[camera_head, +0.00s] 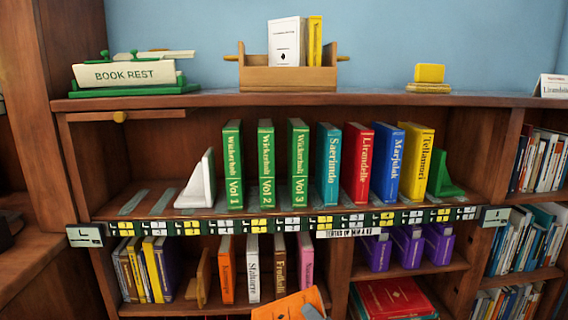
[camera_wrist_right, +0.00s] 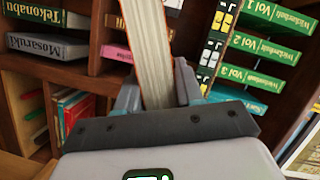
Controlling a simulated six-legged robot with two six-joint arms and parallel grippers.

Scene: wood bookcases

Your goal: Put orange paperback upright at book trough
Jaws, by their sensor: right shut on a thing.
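The orange paperback (camera_head: 285,306) shows at the bottom of the head view, tilted, in front of the lower shelf. My right gripper (camera_head: 312,313) is shut on it; only a grey tip shows there. In the right wrist view the fingers of the right gripper (camera_wrist_right: 158,92) clasp the paperback (camera_wrist_right: 148,45), its pale page edges towards the camera and a thin orange cover edge at the side. The book trough (camera_head: 288,86), a wooden box with side handles, stands on the bookcase top. A white book (camera_head: 285,42) and a yellow book (camera_head: 314,41) stand upright in it. My left gripper is not in view.
A BOOK REST stand (camera_head: 125,74) is left of the trough, a yellow block (camera_head: 429,73) right of it, with clear top between. Upright green, teal, red, blue and yellow books fill the middle shelf (camera_head: 300,165). Another orange book (camera_head: 226,268) stands on the lower shelf.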

